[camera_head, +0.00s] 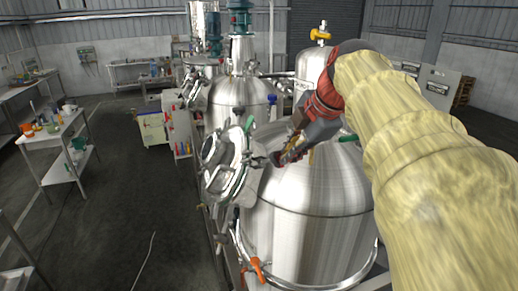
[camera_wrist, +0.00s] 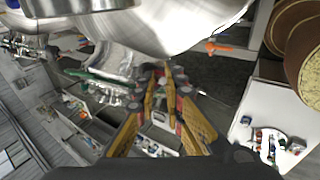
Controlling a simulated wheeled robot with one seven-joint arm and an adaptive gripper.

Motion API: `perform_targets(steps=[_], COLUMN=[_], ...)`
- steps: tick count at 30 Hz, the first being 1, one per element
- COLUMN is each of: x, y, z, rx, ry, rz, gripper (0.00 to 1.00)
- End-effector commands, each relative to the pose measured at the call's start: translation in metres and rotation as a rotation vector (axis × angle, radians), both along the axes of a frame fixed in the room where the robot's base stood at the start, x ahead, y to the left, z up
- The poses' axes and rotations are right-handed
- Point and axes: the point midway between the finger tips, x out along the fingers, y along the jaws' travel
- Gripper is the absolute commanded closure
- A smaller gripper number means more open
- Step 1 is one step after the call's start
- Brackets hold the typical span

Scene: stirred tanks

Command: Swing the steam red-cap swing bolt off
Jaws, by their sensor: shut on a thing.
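My gripper (camera_head: 284,158) reaches down and left from the right, over the shoulder of the front steel tank (camera_head: 310,228). Its fingertips are at the right side of the round hatch (camera_head: 228,165) on that tank. In the wrist view my gripper (camera_wrist: 163,78) has its yellow fingers closed together at the tips, on a small part at the hatch edge. A small red spot shows at the fingertips in the head view; I cannot tell the red cap from the red finger pads. The swing bolt itself is mostly hidden by the fingers.
More steel tanks (camera_head: 237,92) stand behind the front one. A green handle (camera_head: 347,138) is right of my gripper, and an orange-handled valve (camera_head: 257,268) is low on the front tank. A white table (camera_head: 55,134) stands left; the floor (camera_head: 110,215) between is open.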

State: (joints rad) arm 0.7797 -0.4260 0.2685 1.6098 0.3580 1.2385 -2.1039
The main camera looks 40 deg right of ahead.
Motion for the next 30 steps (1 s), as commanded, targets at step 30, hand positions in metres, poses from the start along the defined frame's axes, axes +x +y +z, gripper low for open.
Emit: perform_targets(steps=[30], x=[-0.031], y=[0.002], z=[0.043], rx=[0.004], ry=[0.008], rz=[-0.003], gripper=[0.73])
